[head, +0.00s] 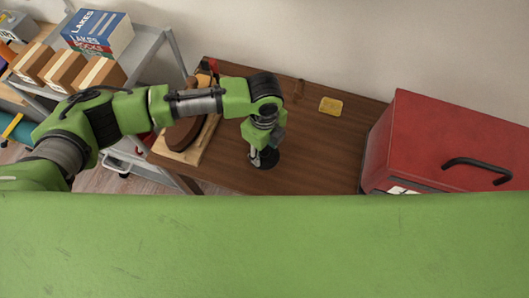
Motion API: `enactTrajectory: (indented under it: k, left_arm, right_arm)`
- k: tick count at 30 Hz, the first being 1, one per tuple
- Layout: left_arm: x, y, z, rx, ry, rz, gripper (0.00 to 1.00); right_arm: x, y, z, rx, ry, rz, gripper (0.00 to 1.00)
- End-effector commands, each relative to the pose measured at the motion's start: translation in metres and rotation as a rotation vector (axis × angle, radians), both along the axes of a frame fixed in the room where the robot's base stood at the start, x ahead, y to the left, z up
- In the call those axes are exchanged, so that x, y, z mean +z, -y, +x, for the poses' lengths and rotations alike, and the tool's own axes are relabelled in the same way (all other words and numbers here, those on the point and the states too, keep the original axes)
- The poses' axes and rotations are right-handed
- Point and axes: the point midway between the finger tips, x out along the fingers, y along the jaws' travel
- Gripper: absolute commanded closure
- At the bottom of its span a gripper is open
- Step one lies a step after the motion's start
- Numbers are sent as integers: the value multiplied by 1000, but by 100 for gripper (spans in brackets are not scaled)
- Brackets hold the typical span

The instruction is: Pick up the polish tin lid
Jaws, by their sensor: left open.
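A dark round flat disc, which looks like the polish tin lid (271,161), lies on the brown wooden table (310,150). My left gripper (259,158) points down right over the disc, with its fingers open. The fingers cover part of the disc; whether they touch it I cannot tell. My right gripper does not show.
A brown object (184,133) on a pale wooden board (196,152) lies left of the gripper. A yellow block (331,105) lies at the back. A red box (430,140) with a black handle stands right. A grey cart (149,52) stands left.

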Motion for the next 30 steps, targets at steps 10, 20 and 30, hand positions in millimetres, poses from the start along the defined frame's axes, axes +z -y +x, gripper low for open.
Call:
enactTrajectory:
  k: [10,20,30]
  left_arm:
    - [-2,0,0,-1,1,-1,81]
    - [-2,0,0,0,1,-1,99]
    - [19,1,1,0,3,-4,99]
  right_arm:
    - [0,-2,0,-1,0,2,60]
    - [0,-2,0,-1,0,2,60]
    - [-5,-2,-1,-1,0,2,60]
